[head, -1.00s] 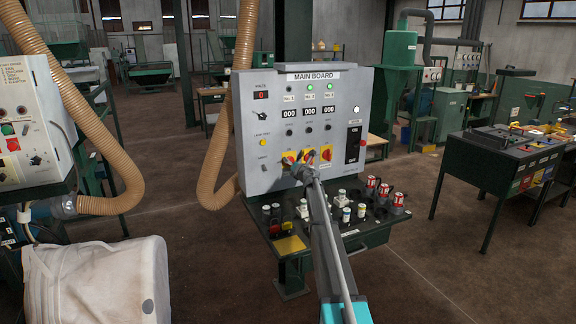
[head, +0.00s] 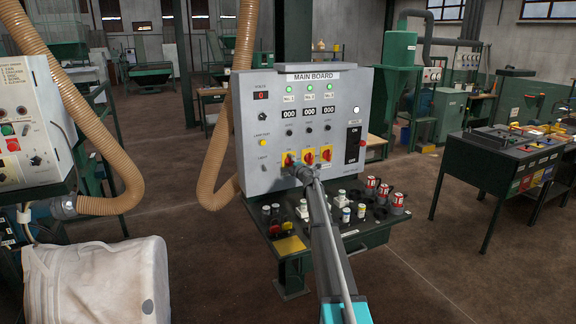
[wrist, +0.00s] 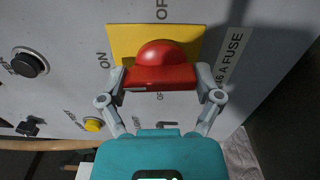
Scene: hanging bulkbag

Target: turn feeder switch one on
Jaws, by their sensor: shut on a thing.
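The main board (head: 262,180) carries three red knobs on yellow plates in a row. Feeder switch one (head: 288,159) is the leftmost, with two similar switches (head: 309,157) (head: 326,153) to its right. My gripper (head: 298,169) is at the leftmost switch. In the wrist view my gripper (wrist: 160,78) is shut on the red knob of switch one (wrist: 165,54), with a finger at each end of its bar. The knob's yellow plate (wrist: 122,38) has ON printed at its left and OFF above it. The lamp over No. 1 (head: 289,89) is lit green, as are the other two.
A shelf (head: 290,247) with several small jars stands below the board. A yellow lamp-test button (wrist: 93,125) is near my left finger. A beige hose (head: 215,160) hangs left of the board, and a work table (head: 500,160) stands at right.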

